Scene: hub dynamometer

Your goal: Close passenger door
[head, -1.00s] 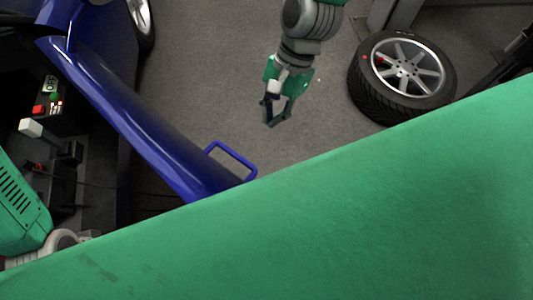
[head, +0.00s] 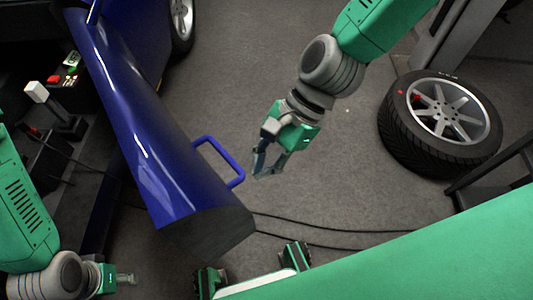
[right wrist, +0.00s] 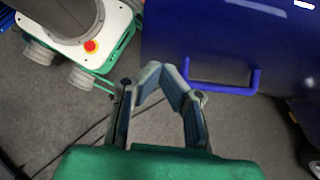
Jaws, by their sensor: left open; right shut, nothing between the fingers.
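The blue passenger door (head: 145,140) stands swung open in the head view, running from the upper left to the lower middle. Its blue loop handle (head: 240,176) sticks out on its right side. My right gripper (head: 262,174) is shut and empty, just right of the handle with a small gap. In the right wrist view the door (right wrist: 230,40) fills the upper right, and the handle (right wrist: 228,91) lies just beyond and right of my right gripper's fingertips (right wrist: 164,72). My left gripper (head: 128,279) is open at the lower left, on the door's inner side.
A loose wheel (head: 440,122) lies on the floor at right, near a grey post (head: 450,40). A lever (head: 50,108) and a button box (head: 66,76) are at left inside the car. Cables (head: 310,228) cross the floor.

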